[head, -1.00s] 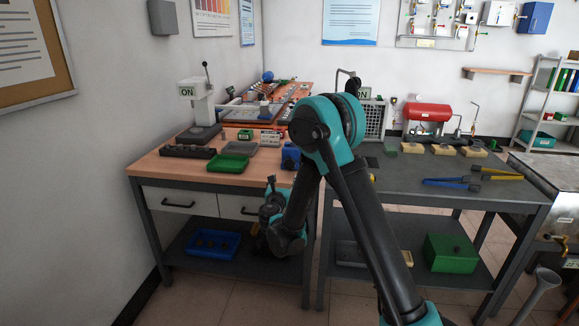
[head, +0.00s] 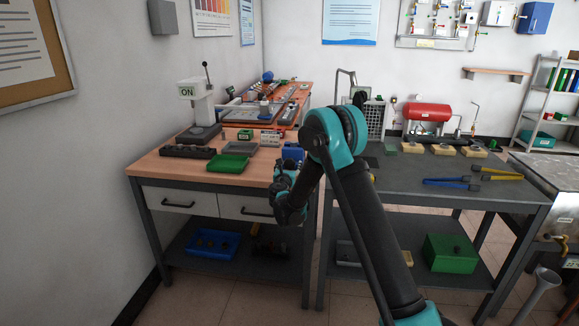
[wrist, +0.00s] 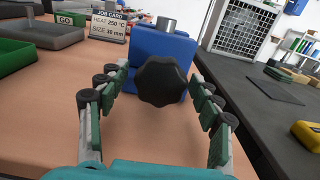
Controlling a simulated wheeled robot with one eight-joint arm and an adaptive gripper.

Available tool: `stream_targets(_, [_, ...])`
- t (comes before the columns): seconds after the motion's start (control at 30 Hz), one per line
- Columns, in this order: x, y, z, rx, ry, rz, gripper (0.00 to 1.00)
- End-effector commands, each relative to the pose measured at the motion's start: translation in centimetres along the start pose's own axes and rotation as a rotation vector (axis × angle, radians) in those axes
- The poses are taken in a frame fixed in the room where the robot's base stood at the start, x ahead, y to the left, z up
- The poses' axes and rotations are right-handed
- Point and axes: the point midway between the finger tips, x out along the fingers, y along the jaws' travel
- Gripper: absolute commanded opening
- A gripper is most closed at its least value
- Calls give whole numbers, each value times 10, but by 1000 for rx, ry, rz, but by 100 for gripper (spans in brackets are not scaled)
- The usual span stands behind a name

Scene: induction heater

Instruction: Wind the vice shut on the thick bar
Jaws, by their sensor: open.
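The blue vice (wrist: 165,47) stands on the wooden bench, with its black lobed knob (wrist: 162,81) facing me in the wrist view. It also shows in the head view (head: 292,152), partly hidden by my arm. The grey top of a thick round bar (wrist: 166,23) stands up at the vice's top; its lower part is hidden. My gripper (wrist: 159,76) is open, one finger on each side of the knob, with visible gaps and nothing held. Whether the vice jaws touch the bar cannot be seen.
A job card (wrist: 108,24) reading heat 250 °C, size 30 mm stands behind left of the vice, beside a green GO sign (wrist: 70,19). Grey and green trays lie left. The dark bench (head: 400,185) adjoins on the right, with yellow and blue tongs.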

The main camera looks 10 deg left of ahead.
Motion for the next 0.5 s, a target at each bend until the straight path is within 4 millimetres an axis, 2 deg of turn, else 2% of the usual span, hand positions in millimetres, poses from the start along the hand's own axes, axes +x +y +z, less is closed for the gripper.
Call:
stream_targets(0.13, [0,0,0,0,0,0,64])
stream_targets(0.5, [0,0,0,0,0,0,18])
